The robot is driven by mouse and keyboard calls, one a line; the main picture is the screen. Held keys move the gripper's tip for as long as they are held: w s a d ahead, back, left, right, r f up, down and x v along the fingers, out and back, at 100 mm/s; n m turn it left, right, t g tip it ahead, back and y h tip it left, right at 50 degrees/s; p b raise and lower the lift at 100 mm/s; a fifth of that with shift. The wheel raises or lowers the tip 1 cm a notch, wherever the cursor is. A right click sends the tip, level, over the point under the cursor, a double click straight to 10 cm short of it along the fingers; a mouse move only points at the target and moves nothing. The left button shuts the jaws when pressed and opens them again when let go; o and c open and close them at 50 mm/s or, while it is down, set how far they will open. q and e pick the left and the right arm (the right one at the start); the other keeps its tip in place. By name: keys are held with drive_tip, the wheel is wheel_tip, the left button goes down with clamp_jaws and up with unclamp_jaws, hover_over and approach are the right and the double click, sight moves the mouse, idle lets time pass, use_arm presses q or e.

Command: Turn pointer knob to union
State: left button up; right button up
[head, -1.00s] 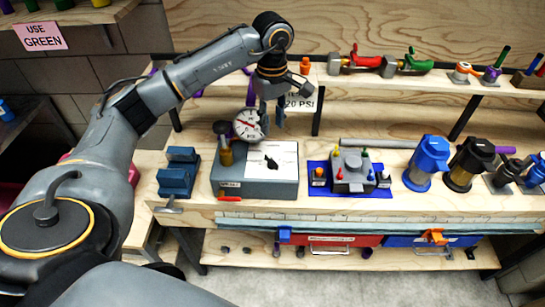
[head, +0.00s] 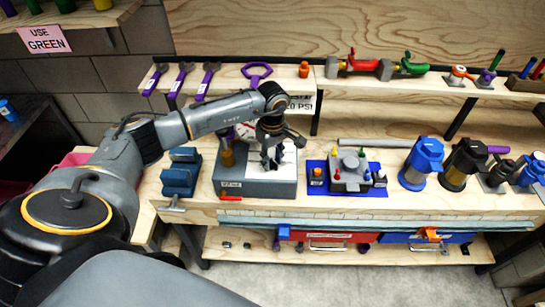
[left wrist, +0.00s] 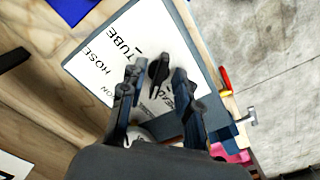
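The black pointer knob (left wrist: 160,74) stands on a white label plate (left wrist: 97,68) on top of a grey box (head: 240,188). In the left wrist view the plate reads "TUBE", "HOSE", a word ending in "ON" and a partly covered word. Which word the knob points at is not clear. My left gripper (head: 271,160) is directly above the knob, pointing down. In the left wrist view its two fingers are apart, one on each side of the knob, with gaps showing. In the head view the gripper largely hides the knob. My right gripper is out of view.
A pressure gauge (head: 246,131) and a brass-coloured fitting (head: 227,155) stand at the box's back left, partly behind my arm. Blue blocks (head: 181,174) are left of the box. A blue mat with a small grey device (head: 350,171) is to its right. A red handle (head: 231,198) is in front.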

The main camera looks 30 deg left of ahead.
use_arm(q)
clamp_jaws()
drive_tip(key=shift+f+m+b, duration=0.15)
drive_tip(key=shift+m+b, duration=0.25)
drive_tip(key=shift+b, duration=0.4)
drive_tip(key=m+b, duration=0.3)
drive_tip(key=b, duration=0.1)
drive_tip(key=shift+a+m+b, duration=0.1)
drive_tip(key=shift+m+b, duration=0.2)
drive_tip(key=shift+b, duration=0.05)
drive_tip(key=shift+s+m+b, duration=0.1)
drive_tip(key=shift+m+b, duration=1.4)
drive_tip(key=shift+m, duration=0.2)
drive_tip(key=shift+r, duration=0.2)
